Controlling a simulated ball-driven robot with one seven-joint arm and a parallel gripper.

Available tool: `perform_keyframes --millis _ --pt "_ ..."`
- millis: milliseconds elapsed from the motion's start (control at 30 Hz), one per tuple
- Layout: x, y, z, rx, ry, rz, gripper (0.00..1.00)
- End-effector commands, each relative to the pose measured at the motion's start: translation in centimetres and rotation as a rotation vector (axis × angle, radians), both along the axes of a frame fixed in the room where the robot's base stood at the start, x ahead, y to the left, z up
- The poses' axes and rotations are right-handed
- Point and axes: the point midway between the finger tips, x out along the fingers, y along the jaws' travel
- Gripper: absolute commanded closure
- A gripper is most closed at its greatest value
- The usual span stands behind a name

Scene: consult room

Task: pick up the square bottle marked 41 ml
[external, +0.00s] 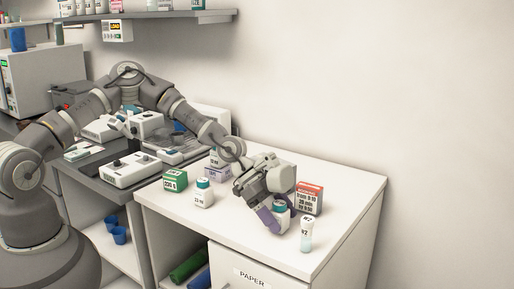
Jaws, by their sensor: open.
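My gripper (279,218) is open and low over the white cabinet top, right of the middle of the external view. A small bottle with a teal cap (281,205) shows at its fingers, partly hidden by them; I cannot tell whether they touch it, and its marking cannot be read. A white square bottle with a teal cap (204,196) stands upright to the left of my gripper, apart from it. Its label is too small to read surely. I cannot tell which bottle is marked 41 ml.
A clear vial with a white cap (306,238) stands close to the right of my gripper. A red and grey box (310,198) is behind it. A green box (175,181) and a pale purple box (216,173) stand left. The right part of the white top (352,190) is clear.

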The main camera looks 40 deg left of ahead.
Motion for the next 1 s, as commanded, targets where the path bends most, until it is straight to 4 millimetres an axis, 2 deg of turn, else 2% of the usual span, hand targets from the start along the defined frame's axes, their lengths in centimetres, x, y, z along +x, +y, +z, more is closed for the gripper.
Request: perform_keyframes --millis 100,333,367,600,867,1000 --pt "0.05 -0.98 -1.01 0.0 -0.001 0.0 0.23" --pt "0.1 -1.1 -1.02 0.0 0.0 0.001 0.23" --pt "0.09 -1.1 -1.02 0.001 0.0 0.001 0.26" --pt "0.09 -1.08 -1.02 0.001 0.0 0.001 0.79" --pt "0.09 -1.09 -0.92 0.001 0.0 0.001 0.79" --pt "0.1 -1.09 -0.11 0.001 -0.001 0.001 0.79"
